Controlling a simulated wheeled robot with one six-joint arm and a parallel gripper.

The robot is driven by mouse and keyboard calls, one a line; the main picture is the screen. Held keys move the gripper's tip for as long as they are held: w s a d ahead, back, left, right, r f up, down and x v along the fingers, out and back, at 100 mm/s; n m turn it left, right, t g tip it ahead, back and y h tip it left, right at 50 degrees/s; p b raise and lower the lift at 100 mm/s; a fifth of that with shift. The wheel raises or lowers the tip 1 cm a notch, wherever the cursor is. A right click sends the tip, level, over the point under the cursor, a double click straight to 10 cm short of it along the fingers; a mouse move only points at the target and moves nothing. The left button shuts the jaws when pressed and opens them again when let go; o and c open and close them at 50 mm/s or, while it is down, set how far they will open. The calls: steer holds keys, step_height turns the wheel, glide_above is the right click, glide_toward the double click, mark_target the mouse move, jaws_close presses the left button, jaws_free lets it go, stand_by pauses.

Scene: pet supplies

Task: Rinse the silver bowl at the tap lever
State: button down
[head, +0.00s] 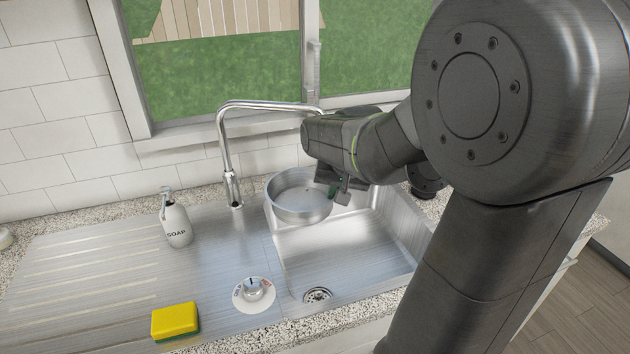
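The silver bowl (299,205) is held over the back left of the sink basin (345,258), below the spout end of the tap (226,150). It looks roughly upright, with its opening upward. My gripper (338,190) is at the bowl's right rim and appears shut on it; the fingertips are partly hidden by the gripper body. The tap lever (254,289) is a round knob on a dial with red and blue marks, on the steel deck left of the basin. The tap's outlet is hidden behind my arm, and no water stream shows.
A white soap bottle (177,222) stands on the drainboard (95,270) left of the tap. A yellow and green sponge (175,321) lies at the front edge, left of the dial. The basin floor around the drain (317,295) is clear. The window wall is close behind the tap.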

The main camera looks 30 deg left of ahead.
mark_target(325, 206)
stand_by(0.3)
steer(key=shift+s+d+r+p, duration=0.1)
steer(key=shift+s+r+p, duration=0.5)
steer(key=shift+s+r, duration=0.55)
steer(key=shift+s+d+r+p, duration=0.1)
steer(key=shift+s+r+p, duration=0.5)
steer(key=shift+s+r, duration=0.5)
steer(key=shift+s+f, duration=0.2)
steer(key=shift+s, duration=0.1)
